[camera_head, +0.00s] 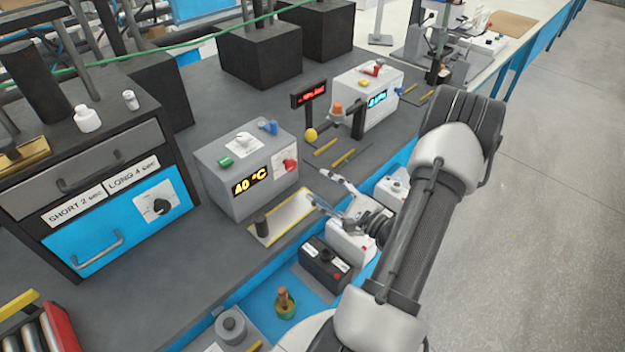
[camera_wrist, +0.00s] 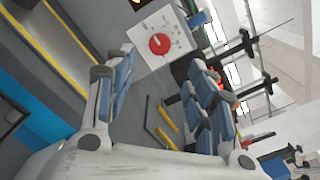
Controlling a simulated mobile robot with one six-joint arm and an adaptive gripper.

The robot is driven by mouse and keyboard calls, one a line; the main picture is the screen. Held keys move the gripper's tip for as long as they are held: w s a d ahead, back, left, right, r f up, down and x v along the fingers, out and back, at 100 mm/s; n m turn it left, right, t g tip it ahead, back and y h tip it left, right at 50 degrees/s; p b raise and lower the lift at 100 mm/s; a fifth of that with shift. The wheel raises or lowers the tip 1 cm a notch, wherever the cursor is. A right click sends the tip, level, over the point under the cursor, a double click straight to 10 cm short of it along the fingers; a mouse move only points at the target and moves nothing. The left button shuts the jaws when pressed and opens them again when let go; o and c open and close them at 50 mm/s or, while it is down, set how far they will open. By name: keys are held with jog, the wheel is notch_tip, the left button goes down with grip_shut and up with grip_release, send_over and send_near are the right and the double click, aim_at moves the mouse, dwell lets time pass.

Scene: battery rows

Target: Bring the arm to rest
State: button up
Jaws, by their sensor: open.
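My arm reaches from the bottom right of the head view toward the bench. My gripper (camera_head: 325,191) is open, with nothing between its fingers. It is above the bench's front strip, near the yellow-edged plate and in front of the 40 °C box (camera_head: 247,172). In the wrist view my gripper (camera_wrist: 162,88) shows its blue-padded fingers spread apart. Beyond them is a white panel with a red knob (camera_wrist: 159,43). I cannot tell how high the fingertips are above the plate.
A yellow-edged plate (camera_head: 290,218) with a dark post lies by my gripper. A black battery-like box (camera_head: 322,262) and white boxes stand just below my wrist. A drawer cabinet (camera_head: 88,190) is at left. A second display box (camera_head: 368,92) stands farther back. The floor at right is clear.

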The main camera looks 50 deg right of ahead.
jog(key=shift+s+a, duration=0.1)
jog(key=shift+s, duration=0.3)
